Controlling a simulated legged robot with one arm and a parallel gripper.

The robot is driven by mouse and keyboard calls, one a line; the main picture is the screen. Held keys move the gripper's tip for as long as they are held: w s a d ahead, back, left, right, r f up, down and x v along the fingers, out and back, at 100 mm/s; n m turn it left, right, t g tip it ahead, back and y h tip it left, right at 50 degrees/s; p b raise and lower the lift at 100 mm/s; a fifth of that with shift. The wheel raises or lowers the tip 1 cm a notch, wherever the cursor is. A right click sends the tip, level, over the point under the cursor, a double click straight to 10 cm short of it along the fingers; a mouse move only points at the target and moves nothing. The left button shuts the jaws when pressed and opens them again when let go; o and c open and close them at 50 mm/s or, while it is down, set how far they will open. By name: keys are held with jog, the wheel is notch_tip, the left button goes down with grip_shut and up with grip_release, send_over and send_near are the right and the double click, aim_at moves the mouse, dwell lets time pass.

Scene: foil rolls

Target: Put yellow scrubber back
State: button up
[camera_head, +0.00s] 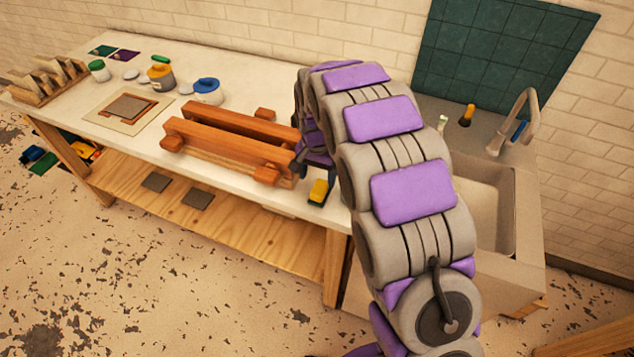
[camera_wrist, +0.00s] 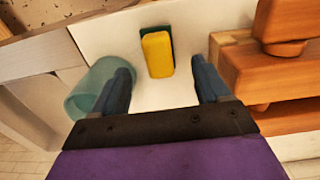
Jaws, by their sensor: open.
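The yellow scrubber (camera_head: 318,188) with a green side lies on the white table near its front edge, just right of the wooden frame. It also shows in the wrist view (camera_wrist: 157,54), in line with the gap between my fingers and past their tips. My gripper (camera_wrist: 160,72) is open and empty, with one finger on each side of the gap. In the head view my gripper is mostly hidden behind my arm, just above and behind the scrubber.
A translucent teal cup (camera_wrist: 98,88) stands close to my left finger in the wrist view. The wooden frame (camera_head: 230,140) is close on the other side. A sink (camera_head: 487,210) with a faucet (camera_head: 531,105) is at the right. Jars (camera_head: 207,90) stand farther left.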

aim_at(317, 188)
jog(key=s+d+r+n, duration=0.1)
jog(key=s+d+r, duration=0.55)
jog(key=s, duration=0.25)
jog(key=s+d+r+n, duration=0.1)
jog(key=s+d+r, duration=0.4)
jog(key=s+r, duration=0.25)
jog(key=s+d+n+g, duration=0.1)
jog(key=s+d, duration=0.1)
jog(key=s, duration=0.9)
jog(key=s+d+n, duration=0.1)
jog(key=s+d, duration=0.2)
jog(key=s, duration=0.9)
jog(key=shift+g+p, duration=0.35)
jog(key=shift+g, duration=0.05)
jog(key=shift+w, duration=0.1)
